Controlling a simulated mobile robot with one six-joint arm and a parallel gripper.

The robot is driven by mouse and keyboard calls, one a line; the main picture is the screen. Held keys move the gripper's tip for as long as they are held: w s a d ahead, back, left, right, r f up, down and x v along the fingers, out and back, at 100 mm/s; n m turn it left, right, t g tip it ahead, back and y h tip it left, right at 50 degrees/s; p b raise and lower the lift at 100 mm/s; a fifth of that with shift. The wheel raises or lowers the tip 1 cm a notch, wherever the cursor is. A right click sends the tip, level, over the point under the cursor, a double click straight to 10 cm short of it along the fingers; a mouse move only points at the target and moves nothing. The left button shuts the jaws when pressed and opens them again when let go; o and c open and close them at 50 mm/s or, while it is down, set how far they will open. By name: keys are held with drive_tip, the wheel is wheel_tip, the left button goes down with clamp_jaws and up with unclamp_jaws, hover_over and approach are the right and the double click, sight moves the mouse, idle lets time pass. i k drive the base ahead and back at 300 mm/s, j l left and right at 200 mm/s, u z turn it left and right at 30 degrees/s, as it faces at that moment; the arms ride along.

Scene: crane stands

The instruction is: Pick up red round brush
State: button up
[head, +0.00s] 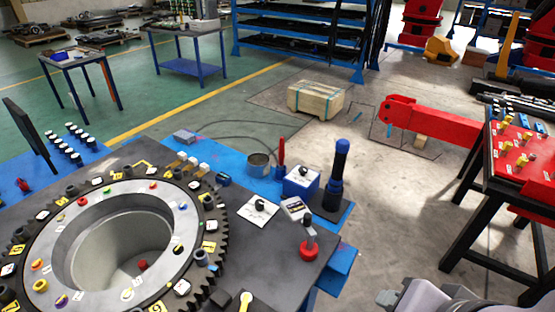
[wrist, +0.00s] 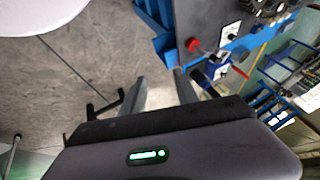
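The red round brush (head: 308,250), with a round red base and a dark upright handle, stands on the dark table top near its front right corner. In the wrist view the red round part (wrist: 193,44) shows near the table edge, above and right of my fingers. My gripper (wrist: 158,82) is open, with a gap between its two grey fingers and nothing between them. It is apart from the brush, with floor behind the gap. The head view shows only part of my grey arm at the bottom right; the fingertips are not clear there.
A large toothed ring (head: 60,240) fills the table's left part. Near the brush are a white card (head: 258,210) and a tall dark blue-handled tool (head: 335,175). A slim red upright item (head: 282,152) stands by a metal cup (head: 259,164).

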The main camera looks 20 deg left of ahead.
sight(282, 151)
drive_tip(key=i+l+u, duration=1.05)
drive_tip(key=l, duration=0.35)
drive_tip(key=i+l+u, duration=0.2)
drive_tip(key=l, duration=0.15)
drive_tip(key=i+l+u, duration=0.2)
drive_tip(key=l, duration=0.2)
drive_tip(key=l+u, duration=0.2)
drive_tip(key=l, duration=0.2)
drive_tip(key=i+l+u, duration=0.1)
drive_tip(key=i+u, duration=0.2)
drive_tip(key=i, duration=0.15)
drive_tip(key=i+l+u, duration=0.3)
drive_tip(key=i, duration=0.15)
drive_tip(key=i+l+u, duration=0.2)
drive_tip(key=i+u, duration=0.15)
drive_tip(key=i, duration=0.05)
